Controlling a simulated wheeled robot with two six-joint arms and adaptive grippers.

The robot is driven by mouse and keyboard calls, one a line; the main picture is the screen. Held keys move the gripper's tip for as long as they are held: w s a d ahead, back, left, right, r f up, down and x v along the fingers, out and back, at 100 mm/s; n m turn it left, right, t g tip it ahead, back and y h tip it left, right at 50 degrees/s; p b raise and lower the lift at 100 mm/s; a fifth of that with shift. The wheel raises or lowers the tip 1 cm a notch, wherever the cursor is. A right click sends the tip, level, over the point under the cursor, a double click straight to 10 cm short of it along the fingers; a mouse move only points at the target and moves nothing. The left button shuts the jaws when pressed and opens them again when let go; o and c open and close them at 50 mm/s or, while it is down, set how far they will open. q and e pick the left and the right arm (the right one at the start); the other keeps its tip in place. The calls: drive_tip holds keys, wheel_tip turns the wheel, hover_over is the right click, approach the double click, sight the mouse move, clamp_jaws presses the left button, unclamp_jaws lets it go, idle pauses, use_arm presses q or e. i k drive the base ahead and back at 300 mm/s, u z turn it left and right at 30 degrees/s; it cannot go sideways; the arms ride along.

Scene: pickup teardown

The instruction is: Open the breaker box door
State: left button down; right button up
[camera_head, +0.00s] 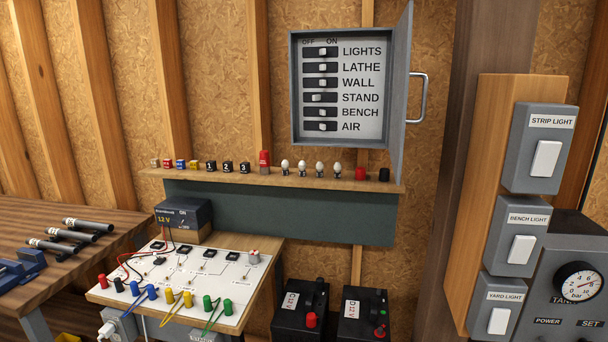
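The grey breaker box (341,90) hangs on the wall at upper centre in the head view. Its door (402,85) is hinged on the right and stands open, swung out from the wall, with a bar handle (420,98) on its right face. Inside are labelled slide switches (321,83) for lights, lathe, wall, stand, bench and air. The stand switch knob sits further left than the others. Neither of my grippers shows in this view.
Below the box a narrow shelf (270,180) carries small blocks, bulbs and caps. A circuit board (185,280) lies on the bench at lower left. A wooden post with light switches (545,158) stands on the right. Two black batteries (363,312) stand at lower centre.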

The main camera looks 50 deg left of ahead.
sight(403, 42)
drive_tip(key=z, duration=0.55)
drive_tip(key=k, duration=0.25)
drive_tip(key=u, duration=1.7)
drive_tip(key=i, duration=0.85)
drive_tip(key=u, duration=0.1)
